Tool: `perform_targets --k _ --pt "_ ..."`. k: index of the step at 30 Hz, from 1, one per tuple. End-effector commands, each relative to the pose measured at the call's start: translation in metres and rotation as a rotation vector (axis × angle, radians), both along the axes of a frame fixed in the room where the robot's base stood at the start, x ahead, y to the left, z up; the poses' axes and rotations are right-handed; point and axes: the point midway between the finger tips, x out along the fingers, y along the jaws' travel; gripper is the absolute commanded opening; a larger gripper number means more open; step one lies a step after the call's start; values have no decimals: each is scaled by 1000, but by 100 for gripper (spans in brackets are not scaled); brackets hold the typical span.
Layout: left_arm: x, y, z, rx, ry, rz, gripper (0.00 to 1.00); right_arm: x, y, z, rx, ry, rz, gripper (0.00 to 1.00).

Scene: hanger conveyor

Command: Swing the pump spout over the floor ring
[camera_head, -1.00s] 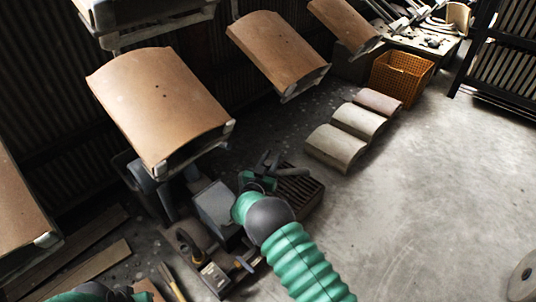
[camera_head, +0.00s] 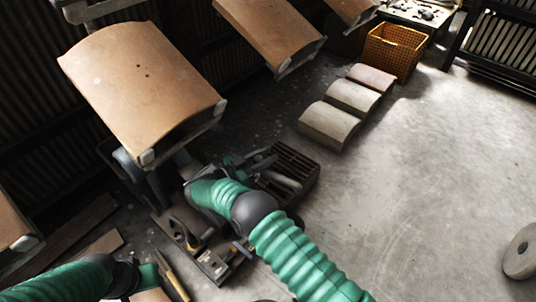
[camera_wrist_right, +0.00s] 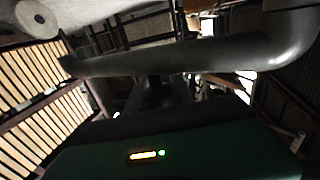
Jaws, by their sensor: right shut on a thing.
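The pump spout is a dark grey pipe (camera_wrist_right: 190,55) that crosses the right wrist view and bends at its right end. In the head view a short piece of it (camera_head: 284,183) shows beyond my right wrist, above a dark slatted grate. My right gripper (camera_wrist_right: 165,92) is shut on the spout; its fingers are dark and hard to make out. A pale disc with a centre hole (camera_head: 521,252) lies on the floor at the far right; I cannot tell if it is the floor ring. My left arm enters at the lower left; its fingers are not clear.
Tan curved tiles (camera_head: 145,85) hang from the conveyor above the pump area. A plane and other tools (camera_head: 192,240) lie below. Several curved tiles (camera_head: 330,122) and an orange basket (camera_head: 395,52) stand on the floor.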

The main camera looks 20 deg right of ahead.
Motion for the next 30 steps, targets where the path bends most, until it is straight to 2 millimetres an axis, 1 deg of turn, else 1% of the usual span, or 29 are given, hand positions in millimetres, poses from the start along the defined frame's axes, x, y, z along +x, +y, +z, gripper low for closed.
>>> perform_targets --k 13,14,18,26,29,30 --pt "0 0 -1 0 0 0 36 0 2 1 0 -4 -5 0" --pt "0 0 -1 0 0 0 36 0 2 1 0 -4 -5 31" --pt "0 0 -1 0 0 0 36 0 2 1 0 -3 -6 49" --pt "0 0 -1 0 0 0 36 -1 1 1 0 -2 -8 50" --pt "0 0 -3 0 0 0 36 -2 6 -1 1 -3 -6 50" --pt "0 0 -6 0 0 0 36 -3 12 -2 1 -3 -6 50"
